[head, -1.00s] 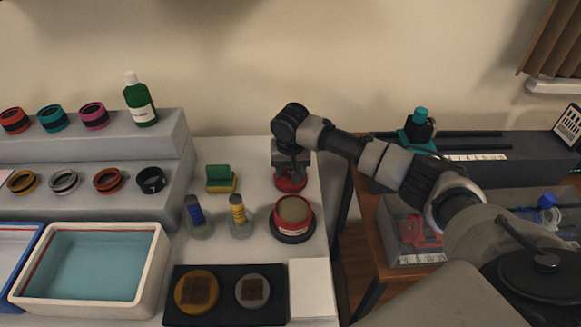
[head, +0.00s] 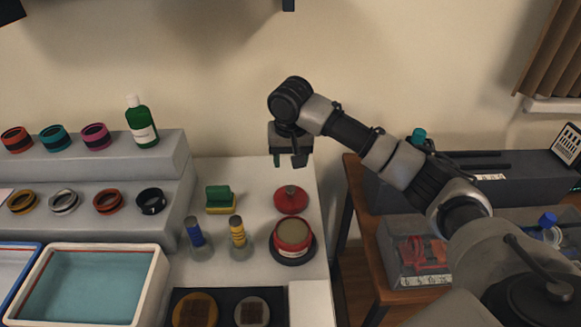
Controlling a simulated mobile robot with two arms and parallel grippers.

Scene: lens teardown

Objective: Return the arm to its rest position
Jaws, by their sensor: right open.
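My right arm reaches in from the right in the head view. Its gripper (head: 289,160) points down, open and empty, above the back of the white table (head: 245,170). A red lid (head: 291,200) with a small knob lies flat on the table below the gripper, apart from it. In front of the lid stands a round red tin (head: 293,236) with a tan top surface, on a dark round base. My left gripper is not in view.
A stepped grey shelf (head: 110,165) at left holds coloured rings and a green bottle (head: 141,122). A sponge (head: 219,199), two small bottles and a water-filled tray (head: 90,285) are on the table. At right, a wooden side table (head: 362,235) holds a clear bin (head: 415,262).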

